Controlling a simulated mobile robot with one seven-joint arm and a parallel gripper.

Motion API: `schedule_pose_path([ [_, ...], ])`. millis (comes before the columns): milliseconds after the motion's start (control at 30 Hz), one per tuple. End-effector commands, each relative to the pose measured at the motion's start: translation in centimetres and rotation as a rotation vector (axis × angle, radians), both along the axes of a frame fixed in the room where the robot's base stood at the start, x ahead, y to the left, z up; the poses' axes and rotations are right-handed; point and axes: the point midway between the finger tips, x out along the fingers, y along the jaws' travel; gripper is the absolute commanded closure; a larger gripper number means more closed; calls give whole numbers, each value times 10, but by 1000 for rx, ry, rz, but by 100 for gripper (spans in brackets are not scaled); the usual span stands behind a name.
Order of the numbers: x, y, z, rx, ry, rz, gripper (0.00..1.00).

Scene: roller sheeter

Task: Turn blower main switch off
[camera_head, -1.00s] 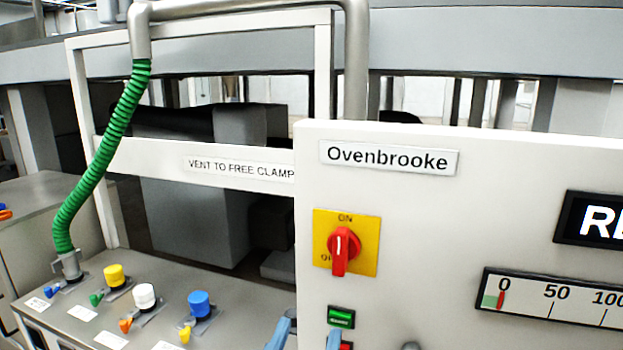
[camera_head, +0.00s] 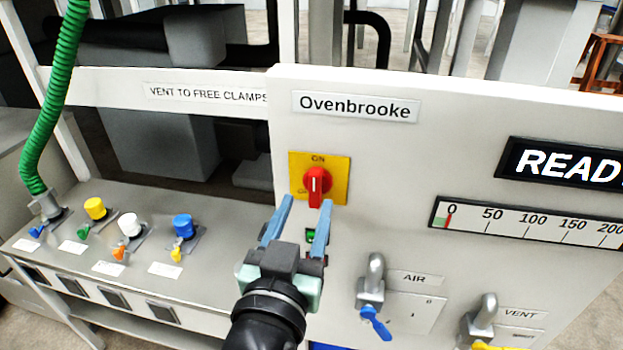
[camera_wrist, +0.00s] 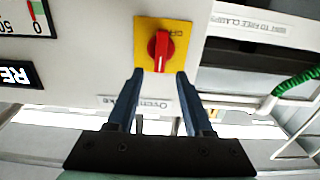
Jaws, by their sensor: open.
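The main switch is a red rotary knob (camera_head: 317,183) on a yellow plate (camera_head: 339,189), on the white panel below the Ovenbrooke label. The knob stands upright with its white mark up toward ON. My gripper (camera_head: 306,203) is open and empty, its blue fingertips at the lower edge of the plate. In the wrist view, which is upside down, the knob (camera_wrist: 160,48) lies just beyond the gap between my fingertips (camera_wrist: 160,73). The fingers look apart from the knob. The OFF lettering cannot be made out clearly now.
A green button (camera_head: 312,236) sits below the switch, partly behind my fingers. A gauge (camera_head: 530,222), a READY display (camera_head: 565,165) and the AIR valve's blue handle (camera_head: 375,322) are to the right. Several coloured knobs stand on the left bench (camera_head: 215,285).

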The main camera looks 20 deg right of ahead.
Motion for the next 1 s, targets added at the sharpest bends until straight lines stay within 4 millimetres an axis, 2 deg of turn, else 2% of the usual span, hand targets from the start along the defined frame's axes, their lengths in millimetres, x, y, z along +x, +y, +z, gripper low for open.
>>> schedule_pose_path([
  [100, 18, -13, 3, 0, 1, -2, 49],
  [300, 35, -25, 1, 1, 1, -2, 49],
  [700, 41, -28, 0, 0, -1, 0, 49],
  [767, 41, -28, 0, 0, -1, 0, 58],
  [1000, 41, -28, 0, 0, 0, 0, 100],
])
